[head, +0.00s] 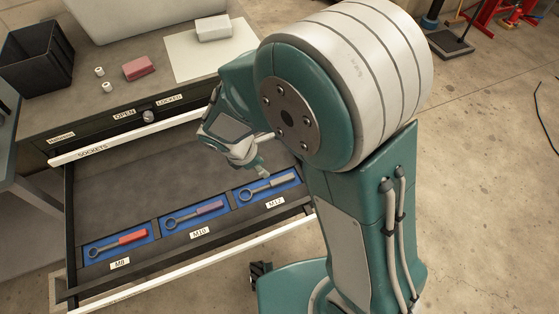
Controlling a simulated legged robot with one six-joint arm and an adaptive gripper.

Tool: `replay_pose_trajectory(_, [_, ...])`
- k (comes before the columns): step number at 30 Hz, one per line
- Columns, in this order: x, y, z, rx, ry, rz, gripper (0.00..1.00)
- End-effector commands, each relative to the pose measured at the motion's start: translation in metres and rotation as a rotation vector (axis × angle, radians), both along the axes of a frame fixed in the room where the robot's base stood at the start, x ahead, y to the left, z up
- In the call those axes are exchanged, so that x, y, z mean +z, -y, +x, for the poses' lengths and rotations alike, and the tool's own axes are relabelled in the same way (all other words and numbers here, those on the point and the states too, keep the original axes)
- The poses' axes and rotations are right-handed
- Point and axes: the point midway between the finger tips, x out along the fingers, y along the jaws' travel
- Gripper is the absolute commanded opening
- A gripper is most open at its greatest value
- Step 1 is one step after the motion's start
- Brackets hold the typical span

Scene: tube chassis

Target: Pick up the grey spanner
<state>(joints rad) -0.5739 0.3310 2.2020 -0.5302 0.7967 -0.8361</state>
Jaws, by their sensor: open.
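The grey spanner (281,181) lies in the blue-lined compartment marked M12, at the right of the row in the open drawer. Its ring end points left and its grey handle points right. My gripper (259,172) is just above and behind this compartment, close to the spanner, pointing down. It is open with nothing seen between its fingers. I cannot tell whether the fingers touch anything. A purple-handled spanner (208,208) lies in the M10 compartment, and a red-handled spanner (132,238) lies in the M8 compartment.
The drawer (115,180) marked SOCKETS is pulled out, with a bare dark floor behind the compartments. On the cabinet top are a black bin (36,60), a red block (138,68), a pale block (213,28) on a white sheet (185,58), and two small white pieces.

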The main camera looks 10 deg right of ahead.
Motion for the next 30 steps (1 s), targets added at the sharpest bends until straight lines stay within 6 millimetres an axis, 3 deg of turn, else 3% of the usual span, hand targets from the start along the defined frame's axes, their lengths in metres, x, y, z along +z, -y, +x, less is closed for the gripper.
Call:
replay_pose_trajectory(5, [-0.013, 0.000, 0.000, 0.032, -0.015, -0.012, 0.46])
replay_pose_trajectory(12, [-0.049, 0.015, 0.004, 0.029, -0.017, -0.013, 0.46])
replay_pose_trajectory(19, [-0.066, 0.023, 0.005, 0.027, -0.015, -0.011, 0.46])
replay_pose_trajectory(24, [-0.092, 0.033, 0.005, 0.027, -0.017, -0.012, 0.46])
replay_pose_trajectory(30, [-0.106, 0.037, 0.008, 0.027, -0.013, -0.010, 0.46])
